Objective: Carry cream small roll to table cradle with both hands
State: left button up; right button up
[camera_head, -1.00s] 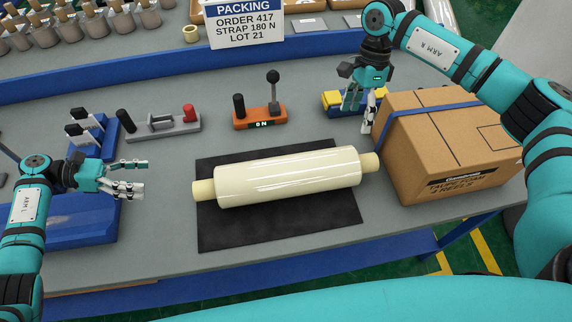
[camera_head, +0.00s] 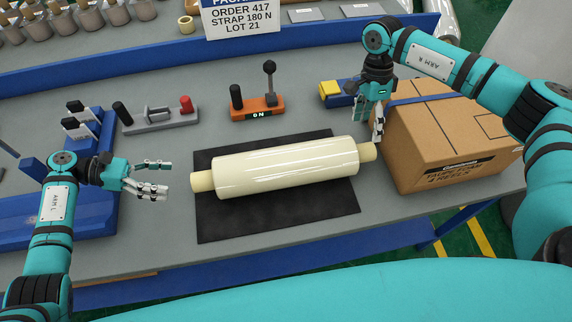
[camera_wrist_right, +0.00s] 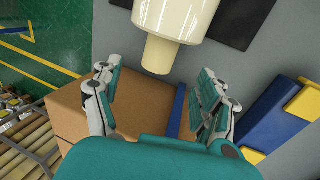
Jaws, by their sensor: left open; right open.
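The cream small roll (camera_head: 286,167) lies on a black mat (camera_head: 280,217) on the grey table, with a narrower core end sticking out at each side. My left gripper (camera_head: 166,178) is open and empty, a short gap to the left of the roll's left core end (camera_head: 203,181). My right gripper (camera_head: 371,128) is open above and just behind the right core end (camera_head: 367,152). In the right wrist view that core end (camera_wrist_right: 159,56) shows ahead of and between the open fingers (camera_wrist_right: 158,97), not gripped. I cannot make out a cradle for certain.
A strapped cardboard box (camera_head: 445,140) stands close beside my right gripper. An orange tool (camera_head: 258,107), a grey tool (camera_head: 160,118) and a yellow and blue block (camera_head: 338,93) stand behind the roll. A blue stand (camera_head: 80,215) is under my left arm.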

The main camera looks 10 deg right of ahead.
aim_at(200, 182)
pick_arm(q)
jog(key=x, duration=0.9)
jog(key=shift+d+f, duration=0.15)
jog(key=shift+d, duration=0.2)
pick_arm(e)
jog(key=x, duration=0.9)
jog(key=shift+s+f, duration=0.1)
jog(key=shift+f, duration=0.3)
pick_arm(q)
grip_shut()
pick_arm(e)
grip_shut()
jog(key=shift+r, duration=0.1)
